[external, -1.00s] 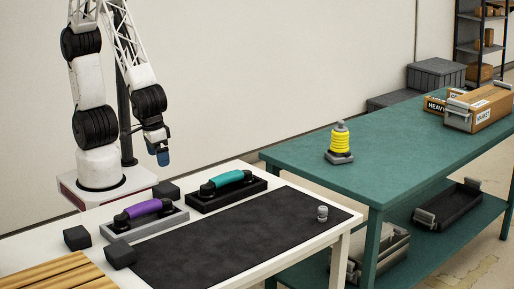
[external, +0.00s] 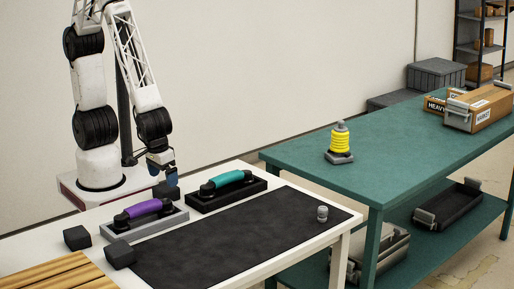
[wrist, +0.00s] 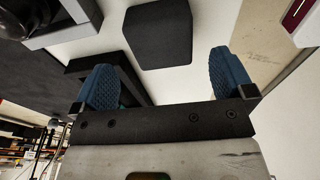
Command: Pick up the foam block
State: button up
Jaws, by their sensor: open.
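Several dark grey foam blocks are on the white table. One foam block (external: 160,190) is at the table's back edge, just below my gripper (external: 166,172), which partly covers it. In the wrist view, a dark block (wrist: 158,32) lies ahead of the gap between the blue fingertips of my gripper (wrist: 163,68), apart from both. My gripper is open and empty. Another foam block (external: 77,237) is at the table's left, and a third block (external: 120,254) is beside the black mat.
A purple-handled phone (external: 145,210) and a teal-handled phone (external: 228,180) sit in cradles close to the block. The black mat (external: 230,235) holds only a small grey knob (external: 322,213). A green bench (external: 400,150) with a yellow beacon (external: 340,142) stands right.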

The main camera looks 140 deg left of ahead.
aim_at(166, 187)
jog(key=shift+a+f, duration=0.1)
jog(key=shift+f, duration=0.5)
jog(key=shift+f, duration=0.1)
jog(key=shift+s+a+f, duration=0.1)
jog(key=shift+a+f, duration=0.05)
jog(key=shift+f, duration=1.1)
jog(key=shift+a+f, duration=0.15)
jog(key=shift+f, duration=1.1)
jog(key=c, duration=0.9)
jog(key=shift+r, duration=0.2)
jog(key=shift+r, duration=1.6)
jog(key=s, duration=0.5)
jog(key=s+r, duration=0.1)
jog(key=s, duration=1)
jog(key=shift+d+r, duration=0.15)
jog(key=shift+r, duration=0.1)
